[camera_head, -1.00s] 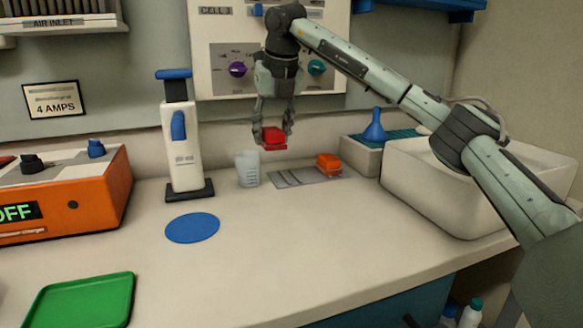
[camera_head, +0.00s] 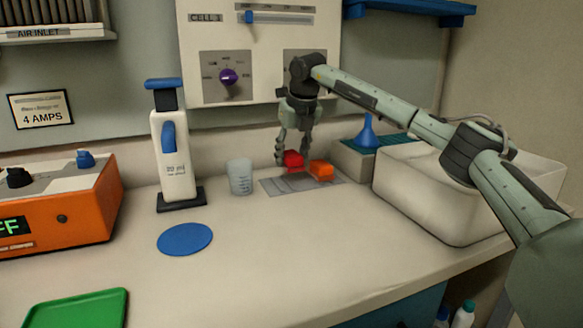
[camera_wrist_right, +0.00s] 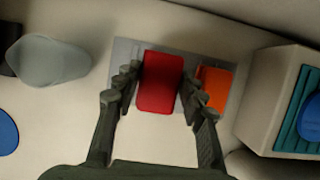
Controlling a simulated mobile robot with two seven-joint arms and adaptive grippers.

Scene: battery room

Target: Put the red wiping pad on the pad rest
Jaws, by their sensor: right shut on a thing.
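The red wiping pad (camera_head: 293,160) is between the fingers of my right gripper (camera_head: 293,157), which is shut on it. The pad is at or just above the grey pad rest (camera_head: 290,185) on the counter; I cannot tell whether it touches. In the right wrist view the red pad (camera_wrist_right: 160,82) lies between the two fingers (camera_wrist_right: 158,88), over the grey rest (camera_wrist_right: 122,50). An orange pad (camera_head: 321,170) sits on the rest just right of the red one, and it also shows in the wrist view (camera_wrist_right: 215,86). My left gripper is not in view.
A clear beaker (camera_head: 240,177) stands left of the rest. A white and blue dispenser (camera_head: 172,150) is further left. A blue funnel (camera_head: 367,132) and a white basin (camera_head: 430,195) are to the right. A blue disc (camera_head: 185,238) lies in front; the front middle counter is clear.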

